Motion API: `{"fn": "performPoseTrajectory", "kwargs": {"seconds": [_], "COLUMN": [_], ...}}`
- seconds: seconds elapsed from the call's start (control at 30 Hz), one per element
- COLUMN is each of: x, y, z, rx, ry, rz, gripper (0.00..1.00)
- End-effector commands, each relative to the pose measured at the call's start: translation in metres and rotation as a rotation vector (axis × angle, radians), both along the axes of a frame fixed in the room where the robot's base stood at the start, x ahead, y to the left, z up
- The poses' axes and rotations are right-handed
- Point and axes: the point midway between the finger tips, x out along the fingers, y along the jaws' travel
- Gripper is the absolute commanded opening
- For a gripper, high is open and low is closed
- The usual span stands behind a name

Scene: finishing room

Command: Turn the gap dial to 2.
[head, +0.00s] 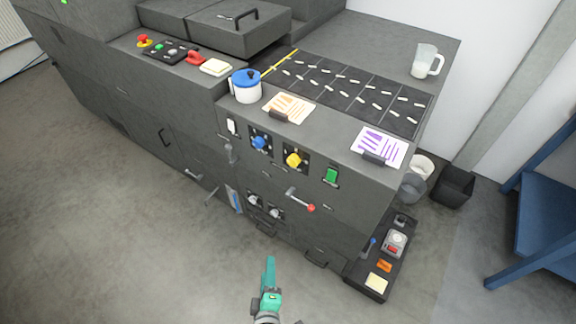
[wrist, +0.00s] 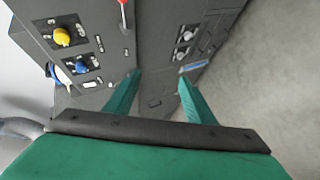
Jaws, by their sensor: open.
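Two larger dials sit on the machine's front panel. The blue dial (head: 259,142) is on the left and the yellow dial (head: 294,160) is right of it. Below are two small grey dials (head: 252,200) (head: 274,213). I cannot read which is the gap dial, or any numbers. The wrist view also shows the yellow dial (wrist: 62,37), the blue dial (wrist: 81,67) and the grey dials (wrist: 187,36) (wrist: 181,55). My gripper (head: 270,262) is open and empty, in front of and below the panel, apart from all dials. Its two green fingers show in the wrist view (wrist: 160,76).
A lever with a red knob (head: 301,199) juts from the front, right of the grey dials. A low tray (head: 362,280) stands at the machine's lower right. The floor (head: 150,240) at left is clear.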

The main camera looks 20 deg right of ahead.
Motion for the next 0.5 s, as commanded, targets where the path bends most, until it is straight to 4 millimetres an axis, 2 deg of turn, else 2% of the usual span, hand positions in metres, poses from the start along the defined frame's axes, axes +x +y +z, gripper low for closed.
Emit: {"fn": "performPoseTrajectory", "kwargs": {"seconds": [0.03, 0.17, 0.27, 0.4, 0.5], "x": [0.023, 0.068, 0.102, 0.143, 0.165], "y": [-0.005, -0.023, -0.036, -0.051, -0.058], "z": [0.003, 0.015, 0.033, 0.07, 0.101], "rx": [-0.081, -0.297, -0.456, -0.656, -0.773], "ry": [0.004, 0.037, 0.061, 0.098, 0.124], "rz": [-0.007, -0.05, -0.1, -0.194, -0.27], "gripper": [0.5, 0.5, 0.5, 0.5, 0.5]}}
